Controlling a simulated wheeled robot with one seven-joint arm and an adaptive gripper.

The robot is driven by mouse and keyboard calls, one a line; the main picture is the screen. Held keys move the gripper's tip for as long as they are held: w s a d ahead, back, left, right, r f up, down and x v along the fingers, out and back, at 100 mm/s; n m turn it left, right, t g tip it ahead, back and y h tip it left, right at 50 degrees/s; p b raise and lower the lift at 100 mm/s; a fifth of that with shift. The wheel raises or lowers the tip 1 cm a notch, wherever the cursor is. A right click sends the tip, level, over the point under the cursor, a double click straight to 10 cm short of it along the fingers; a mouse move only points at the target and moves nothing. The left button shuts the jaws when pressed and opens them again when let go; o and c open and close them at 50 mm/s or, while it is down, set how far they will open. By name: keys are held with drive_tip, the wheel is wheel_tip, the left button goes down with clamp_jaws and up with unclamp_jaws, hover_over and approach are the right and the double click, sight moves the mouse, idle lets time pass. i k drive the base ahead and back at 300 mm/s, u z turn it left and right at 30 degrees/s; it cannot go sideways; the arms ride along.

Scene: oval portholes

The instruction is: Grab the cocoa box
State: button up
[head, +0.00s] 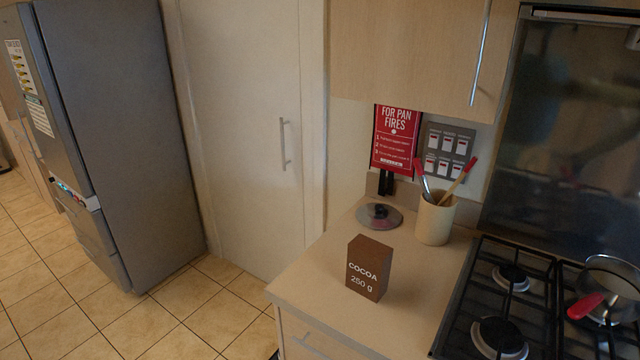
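The cocoa box (369,268) is a small brown box with white lettering reading "COCOA 250 g". It stands upright on the beige counter (322,262), near the counter's front left part, in the head view. Its front and top show and nothing covers it. My gripper is not in view.
Behind the box are a round lid (380,215) and a beige utensil crock (434,219) with red-handled tools. A gas hob (500,300) with a red-handled pan (608,285) is to the right. A wall cupboard (410,50) hangs above. Tiled floor (190,310) lies open at left.

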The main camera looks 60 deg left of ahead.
sight(369, 261)
drive_tip(key=z, duration=1.45)
drive_tip(key=k, duration=1.65)
drive_tip(key=u, duration=2.4)
